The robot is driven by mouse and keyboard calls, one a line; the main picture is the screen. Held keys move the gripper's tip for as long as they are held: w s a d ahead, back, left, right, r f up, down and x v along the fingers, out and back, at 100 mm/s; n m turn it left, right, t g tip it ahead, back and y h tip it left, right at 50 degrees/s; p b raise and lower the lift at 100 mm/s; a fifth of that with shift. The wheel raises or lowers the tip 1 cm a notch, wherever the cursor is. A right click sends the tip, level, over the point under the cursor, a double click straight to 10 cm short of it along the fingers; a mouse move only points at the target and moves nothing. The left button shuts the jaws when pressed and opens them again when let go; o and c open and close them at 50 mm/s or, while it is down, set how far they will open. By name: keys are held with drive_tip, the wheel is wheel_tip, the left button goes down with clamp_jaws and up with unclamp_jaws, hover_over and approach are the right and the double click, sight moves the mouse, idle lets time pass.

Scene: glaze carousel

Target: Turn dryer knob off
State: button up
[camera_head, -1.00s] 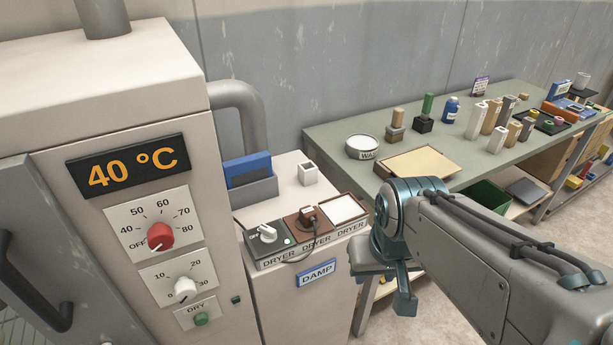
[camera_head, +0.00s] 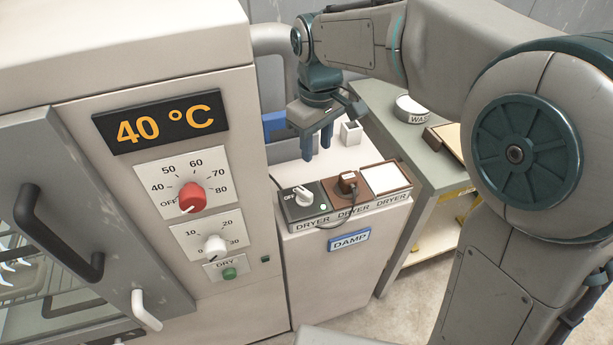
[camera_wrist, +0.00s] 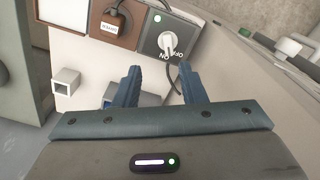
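The white dryer knob (camera_head: 303,195) sits on a dark grey plate labelled DRYER on top of the low cabinet, with OFF marked at its left. In the wrist view the knob (camera_wrist: 168,42) has its handle towards the ON mark, and a green light beside it is lit. My gripper (camera_head: 317,152) points down above the cabinet top, behind the knob. Its two fingers are apart and empty in the wrist view (camera_wrist: 158,70). The knob shows just beyond the fingertips, and they do not touch it.
A brown plate with a plug (camera_head: 348,183) and a white-topped plate (camera_head: 386,177) stand beside the knob. A white square cup (camera_head: 351,133) and a blue item are near my gripper. The tall cabinet at left has a red knob (camera_head: 192,197) and a 40 °C display (camera_head: 165,121).

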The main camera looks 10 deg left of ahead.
sight(304, 191)
drive_tip(key=shift+n, duration=0.5)
drive_tip(key=f, duration=0.4)
drive_tip(key=a+f, duration=0.1)
drive_tip(key=f, duration=0.4)
drive_tip(key=a+f, duration=0.1)
drive_tip(key=f, duration=0.4)
drive_tip(key=shift+a, duration=0.25)
clamp_jaws()
